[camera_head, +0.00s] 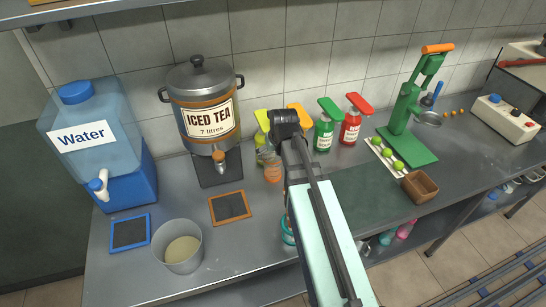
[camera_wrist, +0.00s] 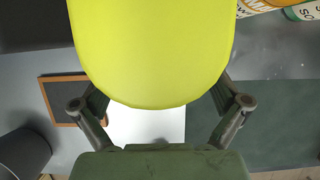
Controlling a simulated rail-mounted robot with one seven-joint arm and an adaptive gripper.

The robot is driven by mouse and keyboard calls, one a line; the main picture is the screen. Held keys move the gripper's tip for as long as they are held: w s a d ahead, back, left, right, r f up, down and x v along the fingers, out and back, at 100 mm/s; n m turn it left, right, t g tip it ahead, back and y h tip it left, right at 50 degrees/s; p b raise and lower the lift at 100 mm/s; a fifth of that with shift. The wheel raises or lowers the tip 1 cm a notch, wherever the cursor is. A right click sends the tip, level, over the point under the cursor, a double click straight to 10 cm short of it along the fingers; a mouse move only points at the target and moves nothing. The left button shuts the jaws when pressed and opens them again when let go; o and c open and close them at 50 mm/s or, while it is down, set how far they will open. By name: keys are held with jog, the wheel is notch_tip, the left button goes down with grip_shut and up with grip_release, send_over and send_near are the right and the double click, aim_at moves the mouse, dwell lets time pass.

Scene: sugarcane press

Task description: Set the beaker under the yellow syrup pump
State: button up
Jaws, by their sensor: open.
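The yellow syrup pump (camera_head: 262,120) stands at the back of the counter, partly hidden by my arm. Its broad yellow top (camera_wrist: 155,50) fills the upper middle of the wrist view. A small see-through vessel with an orange tint (camera_head: 272,168), which looks like the beaker, stands upright just in front of the yellow pump's bottle. I cannot tell whether it is squarely under the spout. My gripper (camera_wrist: 160,100) is open and empty above the counter, close to the yellow top, with its fingers apart on either side. Its fingertips are hidden in the head view.
The orange pump (camera_head: 298,112), green pump (camera_head: 329,107) and red pump (camera_head: 359,102) stand to the right. The iced tea dispenser (camera_head: 205,105) is close on the left. A grey bucket (camera_head: 178,258) and framed boards are at the front left. A dark green mat (camera_head: 372,192) lies right.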

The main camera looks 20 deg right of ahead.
jog(key=b+v, duration=0.1)
jog(key=v, duration=0.7)
jog(key=shift+r, duration=0.25)
